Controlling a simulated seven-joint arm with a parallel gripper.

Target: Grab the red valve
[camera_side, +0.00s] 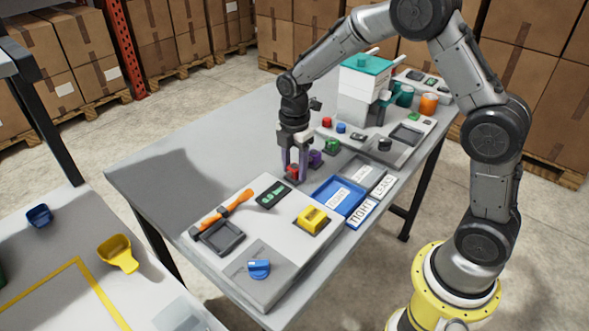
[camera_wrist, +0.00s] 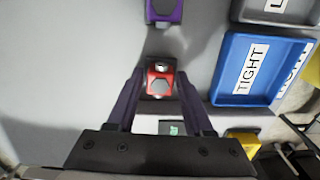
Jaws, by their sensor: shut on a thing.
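The red valve (camera_side: 293,173) is a small red block standing on the grey table near the near panel's back edge. In the wrist view the red valve (camera_wrist: 160,82) has a silver round face and sits between the fingertips. My gripper (camera_side: 293,168) is lowered over it, with its two purple fingers on either side. It also shows in the wrist view (camera_wrist: 159,84), shut on the red valve. Part of the valve is hidden by the fingers in the side view.
A purple valve (camera_side: 315,158) and a green valve (camera_side: 332,146) stand just behind. A blue tray marked TIGHT (camera_side: 325,185) lies to the right. A yellow part (camera_side: 313,220) and an orange-handled tool (camera_side: 225,212) are on the near panel. The table's left part is clear.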

